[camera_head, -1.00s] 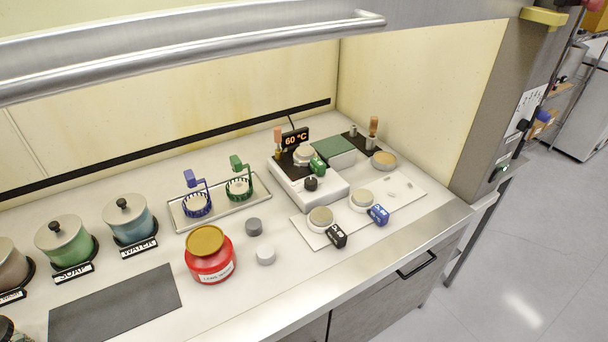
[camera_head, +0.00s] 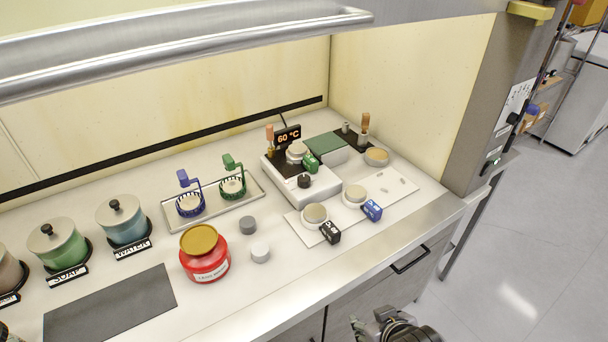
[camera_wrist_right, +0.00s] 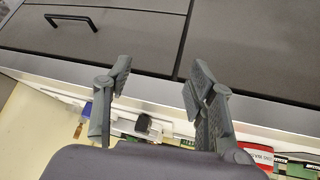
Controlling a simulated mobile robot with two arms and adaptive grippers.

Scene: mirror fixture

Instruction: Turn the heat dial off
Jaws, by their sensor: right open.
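The heat dial (camera_head: 304,181) is a small black knob on the front of a white hot plate (camera_head: 318,190). Its mark is too small to read. A display (camera_head: 288,136) behind it reads 60 °C. A small dish (camera_head: 297,150) and a green tagged block (camera_head: 311,162) are on the plate's black top. My right gripper (camera_head: 372,324) is low in front of the bench, well short of the dial. In the right wrist view the right gripper (camera_wrist_right: 158,78) has its fingers apart with nothing between them. My left gripper is out of view.
A white board (camera_head: 330,212) with lidded dishes and black and blue tagged blocks lies before the hot plate. A red jar (camera_head: 205,256), grey caps and a tray (camera_head: 215,207) are to the left. A raised sash bar (camera_head: 190,48) crosses above. The bench's front edge (camera_head: 330,268) is clear.

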